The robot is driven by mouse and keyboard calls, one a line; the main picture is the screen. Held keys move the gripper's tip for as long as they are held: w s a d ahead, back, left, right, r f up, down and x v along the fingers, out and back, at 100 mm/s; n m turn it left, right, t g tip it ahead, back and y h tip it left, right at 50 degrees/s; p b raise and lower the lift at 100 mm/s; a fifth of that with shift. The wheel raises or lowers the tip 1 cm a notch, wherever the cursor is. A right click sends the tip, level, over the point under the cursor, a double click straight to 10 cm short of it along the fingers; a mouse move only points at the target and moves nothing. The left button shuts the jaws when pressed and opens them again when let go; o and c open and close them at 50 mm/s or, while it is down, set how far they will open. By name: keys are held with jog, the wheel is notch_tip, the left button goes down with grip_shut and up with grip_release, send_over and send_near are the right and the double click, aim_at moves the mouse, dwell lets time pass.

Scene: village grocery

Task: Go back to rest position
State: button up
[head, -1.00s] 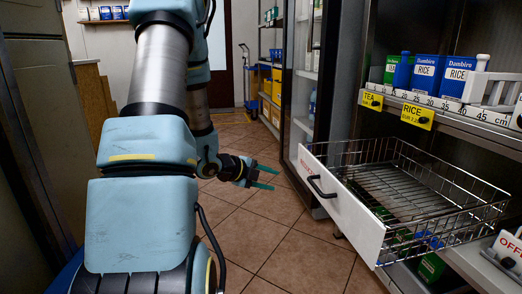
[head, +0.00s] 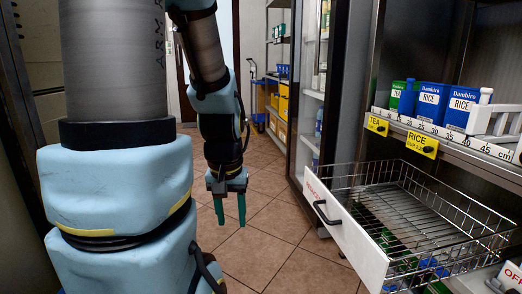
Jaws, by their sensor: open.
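My gripper (head: 229,208) hangs in front of my arm in the head view, pointing down over the tiled floor. Its two green fingers are apart with nothing between them. It is to the left of the pulled-out wire drawer and clear of it. My arm fills the left part of the view, with its forearm coming down from the top to the gripper.
The wire drawer (head: 349,245) with a white front stands pulled out at the right. Above it a shelf holds blue rice boxes (head: 432,103) and a green box (head: 398,97). Yellow crates (head: 279,103) stand at the back. Floor (head: 283,232) between gripper and drawer is free.

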notch_tip(320, 180, up, 29)
jog(key=p, duration=2.7)
